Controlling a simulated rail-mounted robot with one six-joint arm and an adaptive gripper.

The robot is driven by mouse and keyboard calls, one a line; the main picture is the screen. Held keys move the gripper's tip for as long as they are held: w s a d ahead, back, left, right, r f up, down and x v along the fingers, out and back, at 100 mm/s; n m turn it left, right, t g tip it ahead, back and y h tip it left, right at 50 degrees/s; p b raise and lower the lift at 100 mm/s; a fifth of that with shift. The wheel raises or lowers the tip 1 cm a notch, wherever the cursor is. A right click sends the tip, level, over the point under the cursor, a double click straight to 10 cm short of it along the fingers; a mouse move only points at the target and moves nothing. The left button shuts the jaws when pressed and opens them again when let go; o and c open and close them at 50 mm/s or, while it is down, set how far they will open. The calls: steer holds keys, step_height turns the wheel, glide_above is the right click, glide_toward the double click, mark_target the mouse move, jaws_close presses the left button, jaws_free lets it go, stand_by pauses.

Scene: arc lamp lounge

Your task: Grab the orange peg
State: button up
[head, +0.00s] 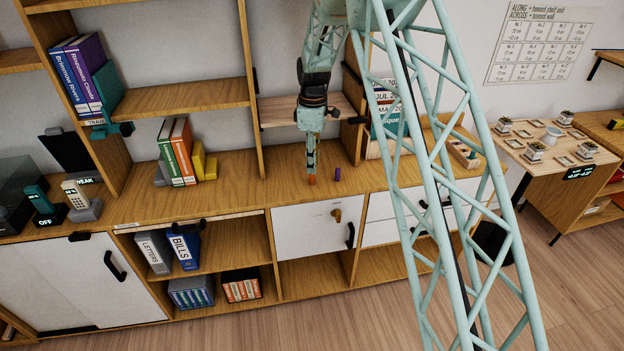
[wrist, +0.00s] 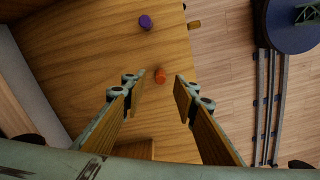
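The orange peg (head: 311,179) stands on the wooden counter of the shelf unit, close to its front edge. In the wrist view the orange peg (wrist: 160,76) shows between and just beyond my fingertips. My gripper (head: 311,168) points down right above the peg in the head view. In the wrist view my gripper (wrist: 160,82) is open, with a gap on both sides of the peg. I cannot tell exactly how far the fingertips are above the counter.
A purple peg (head: 337,174) stands just right of the orange one; it also shows in the wrist view (wrist: 145,22). A lattice frame crosses the right of the head view. Green, red and yellow books (head: 178,152) stand to the left. Bare counter (head: 245,170) lies between.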

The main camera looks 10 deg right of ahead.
mark_target(312, 178)
steer(key=shift+a+f+b, duration=0.1)
steer(key=shift+f+b, duration=0.45)
steer(key=shift+f, duration=2)
steer(key=c, duration=0.8)
